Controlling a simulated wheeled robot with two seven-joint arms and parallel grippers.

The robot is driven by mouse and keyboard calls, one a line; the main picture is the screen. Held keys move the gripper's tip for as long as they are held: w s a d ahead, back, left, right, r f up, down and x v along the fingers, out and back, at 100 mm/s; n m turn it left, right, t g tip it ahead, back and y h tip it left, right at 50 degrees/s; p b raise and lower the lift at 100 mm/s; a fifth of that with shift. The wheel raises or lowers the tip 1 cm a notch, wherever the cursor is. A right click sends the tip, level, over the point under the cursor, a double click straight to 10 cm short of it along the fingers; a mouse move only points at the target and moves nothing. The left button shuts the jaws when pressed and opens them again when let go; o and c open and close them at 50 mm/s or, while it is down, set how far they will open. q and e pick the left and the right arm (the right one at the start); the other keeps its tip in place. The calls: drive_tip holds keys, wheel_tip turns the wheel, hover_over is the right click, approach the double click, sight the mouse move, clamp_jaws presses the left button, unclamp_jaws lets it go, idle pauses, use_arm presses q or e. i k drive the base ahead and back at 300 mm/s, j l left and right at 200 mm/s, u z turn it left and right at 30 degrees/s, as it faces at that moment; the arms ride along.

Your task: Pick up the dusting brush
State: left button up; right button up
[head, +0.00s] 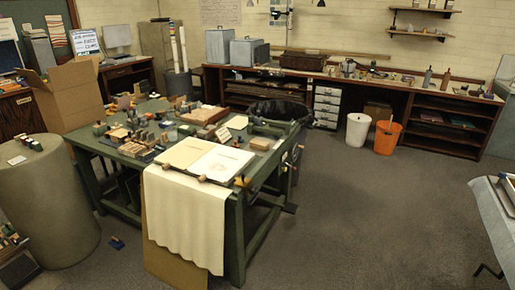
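I cannot pick out a dusting brush for certain in the head view; many small items are too small to tell apart. A green worktable (236,235) stands left of centre, crowded with small blocks and tools. A small dark blue thing (116,242) lies on the floor left of the table; I cannot tell what it is. Neither of my grippers shows in the head view.
A grey drum (45,205) and a cardboard box (72,95) stand at the left. A white bin (358,129) and an orange bin (386,137) stand before the long back bench (420,97). A cloth-covered table (492,204) is at the right edge. The carpet between is clear.

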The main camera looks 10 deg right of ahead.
sight(261, 146)
drive_tip(key=i+l+u, duration=0.15)
drive_tip(key=i+l, duration=0.2)
drive_tip(key=i+l+u, duration=0.15)
drive_tip(key=i+l, duration=0.15)
drive_tip(key=i+l+u, duration=0.1)
drive_tip(key=i+l, duration=0.2)
drive_tip(key=l, duration=0.2)
drive_tip(key=i+l+u, duration=0.15)
drive_tip(key=l, duration=0.25)
drive_tip(key=i, duration=0.1)
